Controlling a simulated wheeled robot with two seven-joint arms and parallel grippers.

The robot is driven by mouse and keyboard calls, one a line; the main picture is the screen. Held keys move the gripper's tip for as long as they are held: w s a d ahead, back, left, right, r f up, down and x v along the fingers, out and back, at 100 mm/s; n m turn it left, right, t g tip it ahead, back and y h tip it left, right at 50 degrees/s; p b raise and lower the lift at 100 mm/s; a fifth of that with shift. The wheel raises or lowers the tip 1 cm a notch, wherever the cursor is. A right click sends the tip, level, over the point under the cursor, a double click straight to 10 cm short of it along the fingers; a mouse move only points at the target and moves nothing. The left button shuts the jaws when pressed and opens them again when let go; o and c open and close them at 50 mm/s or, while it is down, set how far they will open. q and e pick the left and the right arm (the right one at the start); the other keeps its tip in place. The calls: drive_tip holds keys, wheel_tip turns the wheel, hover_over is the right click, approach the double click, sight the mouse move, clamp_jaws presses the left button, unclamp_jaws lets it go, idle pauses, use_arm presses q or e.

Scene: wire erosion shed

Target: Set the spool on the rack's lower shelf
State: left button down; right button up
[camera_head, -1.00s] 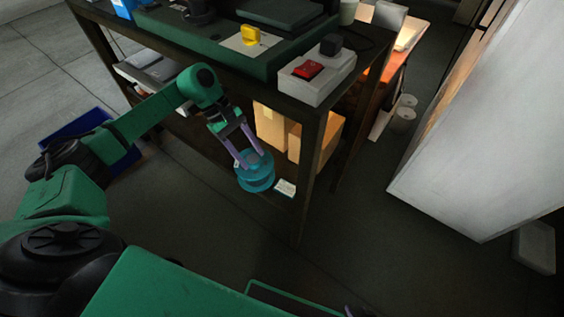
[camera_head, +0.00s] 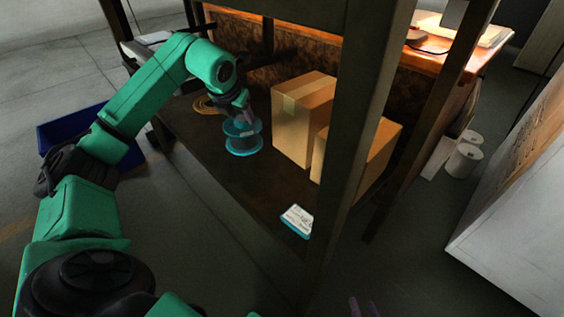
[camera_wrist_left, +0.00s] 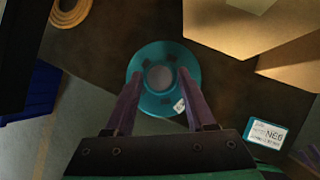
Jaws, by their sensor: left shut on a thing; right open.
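The spool (camera_head: 243,143) is teal with a round flange and a pale label. My left gripper (camera_head: 244,108) is shut on it from above. In the left wrist view the spool (camera_wrist_left: 163,102) sits between the two purple fingers, with its top facing the camera. It is over the rack's lower shelf (camera_head: 215,160), left of the cardboard boxes. I cannot tell whether its base touches the shelf. The fingertips of my right gripper (camera_head: 362,308) just show at the bottom edge of the head view, apart and empty.
Two cardboard boxes (camera_head: 302,120) stand on the shelf right of the spool. A coiled tan ring (camera_head: 208,104) lies behind left. A white-and-teal label card (camera_head: 297,220) lies at the shelf's front corner. A dark rack post (camera_head: 355,130) rises at right. A blue bin (camera_head: 75,130) stands on the floor.

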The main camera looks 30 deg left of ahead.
sight(244, 140)
use_arm(q)
wheel_tip(244, 140, down, 9)
drive_tip(key=b, duration=0.3)
drive_tip(key=shift+r, duration=0.2)
drive_tip(key=shift+s+r, duration=0.1)
use_arm(e)
drive_tip(key=shift+t, duration=0.4)
wheel_tip(244, 140, down, 5)
drive_tip(key=shift+s+r, duration=0.1)
drive_tip(key=shift+r, duration=0.05)
use_arm(q)
drive_tip(key=shift+c, duration=1.1)
unclamp_jaws()
drive_tip(key=p+v, duration=0.2)
drive_tip(key=v, duration=1)
use_arm(e)
wheel_tip(244, 140, up, 3)
drive_tip(key=shift+d+r+g, duration=0.1)
drive_tip(key=shift+r+g, duration=0.1)
drive_tip(key=shift+g, duration=0.1)
use_arm(q)
drive_tip(key=shift+s, duration=0.1)
use_arm(e)
drive_tip(key=shift+f, duration=0.1)
